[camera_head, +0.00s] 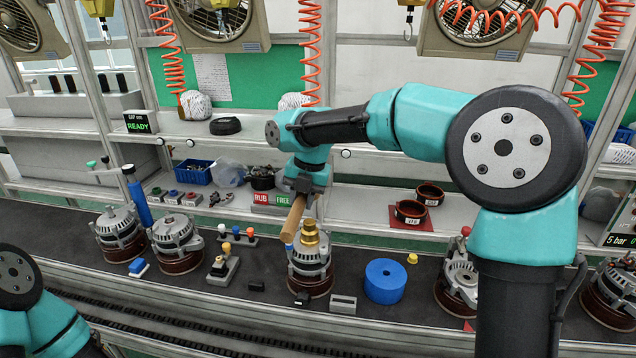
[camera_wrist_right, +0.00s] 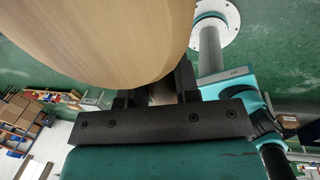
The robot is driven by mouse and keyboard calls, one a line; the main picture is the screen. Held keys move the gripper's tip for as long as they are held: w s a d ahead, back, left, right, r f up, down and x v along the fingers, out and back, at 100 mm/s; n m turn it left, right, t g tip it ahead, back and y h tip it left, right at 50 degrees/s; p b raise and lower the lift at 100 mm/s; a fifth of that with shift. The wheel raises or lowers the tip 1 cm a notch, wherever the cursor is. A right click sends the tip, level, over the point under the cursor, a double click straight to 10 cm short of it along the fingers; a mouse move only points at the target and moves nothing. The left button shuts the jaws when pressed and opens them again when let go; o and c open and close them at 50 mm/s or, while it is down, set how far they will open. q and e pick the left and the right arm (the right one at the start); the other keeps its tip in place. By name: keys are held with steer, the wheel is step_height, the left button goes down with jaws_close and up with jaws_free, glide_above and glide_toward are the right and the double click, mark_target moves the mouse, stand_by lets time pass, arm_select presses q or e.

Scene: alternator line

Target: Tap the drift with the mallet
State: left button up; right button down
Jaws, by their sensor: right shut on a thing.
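My right gripper (camera_head: 302,190) is shut on the mallet (camera_head: 292,220), a tan wooden piece slanting down and left from the jaws. In the right wrist view the wood (camera_wrist_right: 110,40) fills the upper left, close to the camera. The brass drift (camera_head: 310,236) stands upright on top of the middle alternator (camera_head: 312,268), just right of the mallet's lower end. In the head view the two look very close; I cannot tell whether they touch. My left gripper is out of view; only part of my left arm shows at bottom left.
Two alternators (camera_head: 117,226) (camera_head: 176,233) stand at the left of the dark bench. A blue cylinder (camera_head: 385,284) stands right of the middle one, with an opened alternator (camera_head: 457,275) farther right. A grey block (camera_head: 343,304) lies in front. RUB and FREE signs (camera_head: 271,199) are behind.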

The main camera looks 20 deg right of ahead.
stand_by(0.3)
step_height(320, 180, down, 8)
step_height(320, 180, up, 8)
stand_by(0.8)
steer(key=shift+w+f+g+y, duration=0.1)
steer(key=shift+f+g+y, duration=0.1)
steer(key=shift+g+y, duration=0.1)
steer(key=shift+f, duration=0.1)
stand_by(0.4)
